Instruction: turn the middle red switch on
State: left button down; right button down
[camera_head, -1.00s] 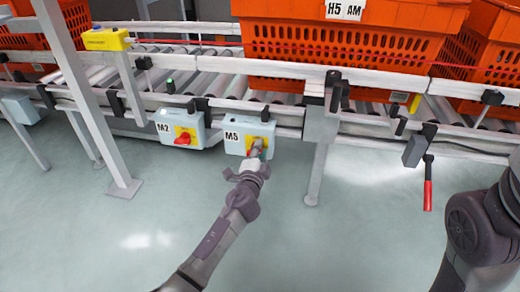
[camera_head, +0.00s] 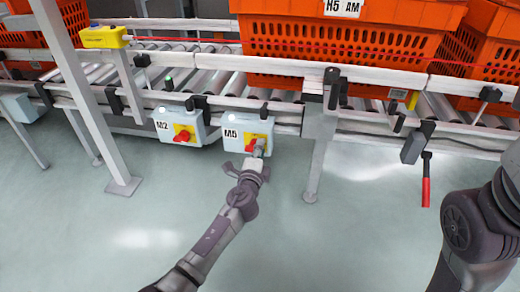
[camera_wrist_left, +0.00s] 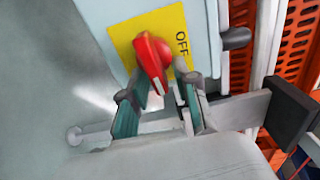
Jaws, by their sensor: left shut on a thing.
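The red switch (camera_head: 253,141) sits on a yellow plate on the pale M5 box (camera_head: 232,144), mounted on the conveyor's front side. My left gripper (camera_head: 258,149) is at this switch and partly hides it in the head view. In the left wrist view, the red switch (camera_wrist_left: 152,58) stands on the yellow plate beside the word OFF. The fingers of my left gripper (camera_wrist_left: 160,92) are on both sides of the switch's lower end, shut on it. The exact finger contact is hard to see. My right gripper is out of view.
The M2 box (camera_head: 164,130), with its own red switch (camera_head: 182,137), hangs to the left. A grey post (camera_head: 85,100) stands left of it. Orange totes (camera_head: 340,50) sit on the conveyor. A red-handled lever (camera_head: 426,190) hangs at right. The floor in front is clear.

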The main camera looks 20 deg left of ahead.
pick_arm(q)
jog(key=shift+a, duration=0.3)
jog(key=c, duration=1.2)
grip_release()
jog(key=shift+d, duration=0.1)
jog(key=shift+s, duration=0.3)
jog(key=s, duration=1.1)
jog(key=shift+s+d, duration=0.2)
jog(key=shift+d, duration=0.2)
